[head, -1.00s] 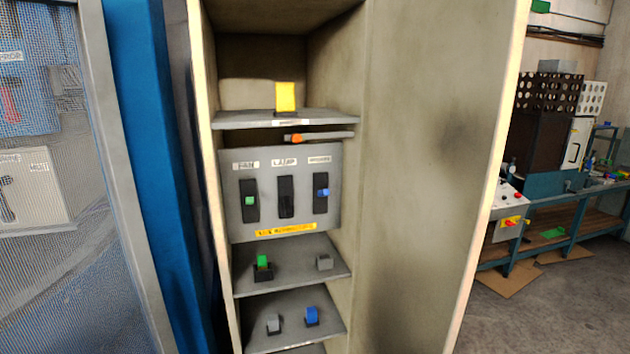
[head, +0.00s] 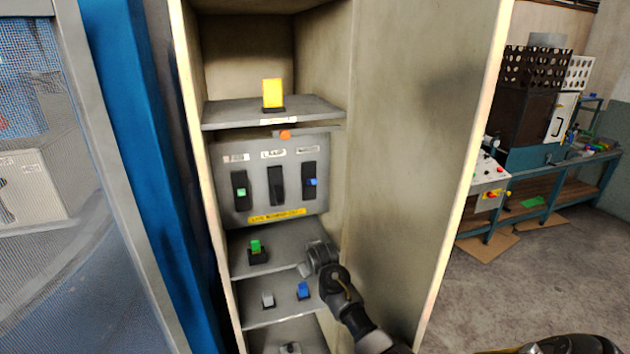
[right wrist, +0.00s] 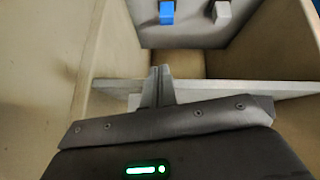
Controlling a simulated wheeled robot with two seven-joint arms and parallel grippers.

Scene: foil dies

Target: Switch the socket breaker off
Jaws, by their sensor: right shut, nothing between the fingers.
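The grey breaker panel (head: 228,205) stands in the cabinet with three dark slots under small labels. The left slot has a green lever (head: 241,192). The middle slot (head: 276,185) shows no coloured lever. The right slot has a blue lever (head: 312,182); its label (head: 307,149) is too blurred to read. My right gripper (head: 306,268) is inside the cabinet, below and apart from the panel, near the right end of the shelf under it. In the right wrist view its fingers (right wrist: 157,86) are together and empty. My left gripper is out of view.
A yellow block (head: 272,93) stands on the shelf above, with an orange piece (head: 285,134) below it. Lower shelves hold a green piece (head: 255,246), a grey piece (head: 268,299) and a blue piece (head: 303,291).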

